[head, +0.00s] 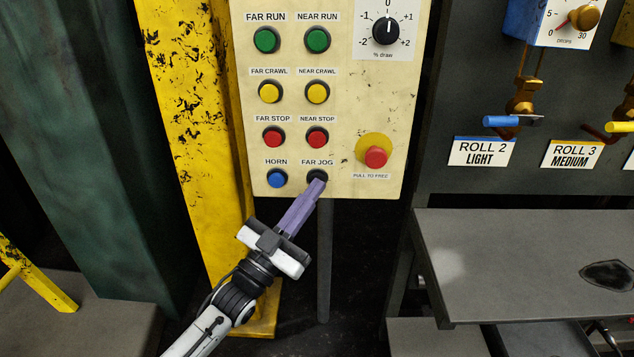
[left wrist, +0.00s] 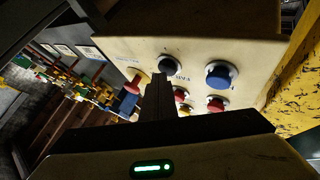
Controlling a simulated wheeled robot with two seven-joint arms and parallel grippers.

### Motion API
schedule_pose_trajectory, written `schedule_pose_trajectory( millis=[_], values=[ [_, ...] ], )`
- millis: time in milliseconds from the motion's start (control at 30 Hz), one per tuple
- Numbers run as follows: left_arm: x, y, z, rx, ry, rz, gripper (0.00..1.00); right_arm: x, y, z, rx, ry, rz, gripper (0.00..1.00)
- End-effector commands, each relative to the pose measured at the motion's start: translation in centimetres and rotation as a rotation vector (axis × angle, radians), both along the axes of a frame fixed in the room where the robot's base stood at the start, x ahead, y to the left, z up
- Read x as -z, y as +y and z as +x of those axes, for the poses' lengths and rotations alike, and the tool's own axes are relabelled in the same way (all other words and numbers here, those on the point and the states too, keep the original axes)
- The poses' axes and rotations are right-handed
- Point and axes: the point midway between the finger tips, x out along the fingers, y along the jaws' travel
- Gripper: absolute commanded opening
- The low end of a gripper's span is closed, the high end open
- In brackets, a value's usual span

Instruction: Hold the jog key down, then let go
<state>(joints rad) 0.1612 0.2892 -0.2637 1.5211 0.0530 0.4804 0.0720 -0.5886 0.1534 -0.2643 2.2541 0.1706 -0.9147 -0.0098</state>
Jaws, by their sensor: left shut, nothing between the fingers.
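The black FAR JOG key (head: 317,176) is at the bottom of the cream control panel (head: 345,110), right of the blue HORN button (head: 277,178). My left gripper (head: 317,186) is shut and empty, its fingertips at the lower edge of the jog key. In the left wrist view the closed fingers (left wrist: 158,85) point up to the black jog key (left wrist: 169,67). They overlap its near edge; I cannot tell whether they touch it or whether it is pressed. My right gripper is not in view.
Red stop buttons (head: 273,136) sit just above, with yellow crawl and green run buttons higher up. A red pull-to-free knob (head: 376,157) on a yellow base is to the right. A yellow post (head: 190,110) stands left of the panel, and a grey shelf (head: 500,260) lies lower right.

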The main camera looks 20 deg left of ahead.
Motion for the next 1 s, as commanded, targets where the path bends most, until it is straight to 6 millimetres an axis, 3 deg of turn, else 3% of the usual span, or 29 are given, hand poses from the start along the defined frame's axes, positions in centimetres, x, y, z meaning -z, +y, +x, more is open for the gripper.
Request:
schedule_pose_trajectory(
  millis=[367, 1000],
  values=[
    [0.0, 0.0, 0.0, -0.001, 0.001, 0.0, 0.0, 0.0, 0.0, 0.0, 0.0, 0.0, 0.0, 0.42],
    [0.0, -0.5, -1.8, -0.001, 0.0, -0.001, 0.0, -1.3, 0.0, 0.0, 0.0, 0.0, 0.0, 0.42]
  ],
)
